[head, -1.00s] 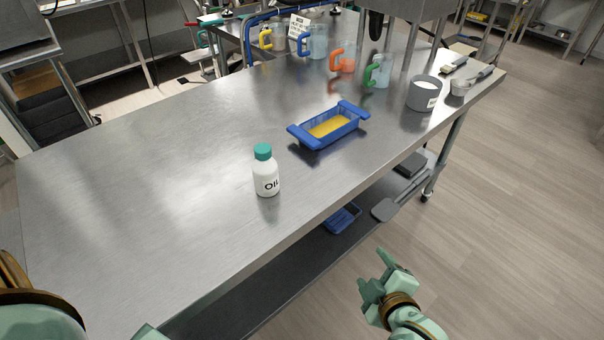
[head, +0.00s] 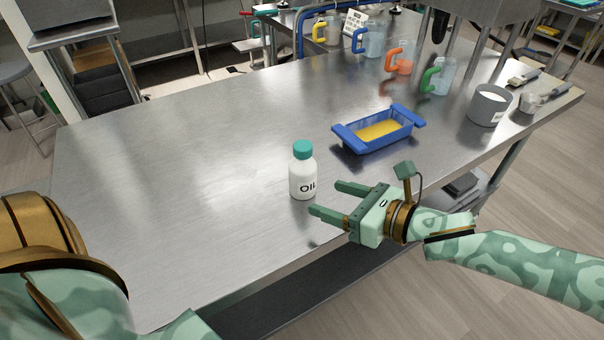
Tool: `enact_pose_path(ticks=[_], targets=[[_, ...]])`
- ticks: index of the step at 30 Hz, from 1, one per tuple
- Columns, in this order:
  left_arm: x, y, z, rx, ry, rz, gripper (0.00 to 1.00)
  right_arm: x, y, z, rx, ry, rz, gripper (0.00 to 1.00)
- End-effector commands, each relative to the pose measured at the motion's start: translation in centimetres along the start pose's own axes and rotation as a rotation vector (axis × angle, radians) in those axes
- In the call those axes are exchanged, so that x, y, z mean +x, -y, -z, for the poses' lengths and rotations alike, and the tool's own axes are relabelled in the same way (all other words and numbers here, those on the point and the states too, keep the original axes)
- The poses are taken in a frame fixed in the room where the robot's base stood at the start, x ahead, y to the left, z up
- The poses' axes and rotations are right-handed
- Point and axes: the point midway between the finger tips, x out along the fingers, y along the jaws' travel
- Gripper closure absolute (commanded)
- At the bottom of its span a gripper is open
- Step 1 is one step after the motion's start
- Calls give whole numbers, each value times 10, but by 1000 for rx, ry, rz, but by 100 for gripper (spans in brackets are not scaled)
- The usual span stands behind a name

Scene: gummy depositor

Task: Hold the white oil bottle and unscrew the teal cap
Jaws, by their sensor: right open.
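The white oil bottle (head: 302,179) stands upright on the steel table, with the word OIL on its front. The teal cap (head: 303,150) is on top of it. My right gripper (head: 325,198) is open and empty, just right of the bottle. Its two fingers point left toward the bottle's lower body, and I cannot tell whether they touch it. My left arm shows at the lower left, but its gripper is out of view.
A blue tray (head: 343,140) with yellow contents sits right of the bottle. Several jugs with coloured handles, a grey pot (head: 488,107) and a small cup (head: 529,103) stand farther back. The steel table (head: 190,180) is clear left of the bottle.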

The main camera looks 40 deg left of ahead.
Motion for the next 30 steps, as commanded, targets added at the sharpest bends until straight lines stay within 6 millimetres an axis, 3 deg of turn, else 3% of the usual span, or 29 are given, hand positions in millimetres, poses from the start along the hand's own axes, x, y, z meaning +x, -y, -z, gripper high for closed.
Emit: enact_pose_path(ticks=[3, 8, 21, 30], targets=[[0, 0, 0, 0, 0, 0, 42, -11, 19, -3, -98, -27, 8, 35], [6, -1, -2, 0, 6, -2, 42, -7, 25, -2, -131, -35, 8, 35], [42, -6, -17, 0, 45, -15, 42, 62, 26, 4, -126, -33, 6, 35], [52, -8, -22, 1, 56, -19, 42, 84, 25, 0, -128, -34, 8, 35]])
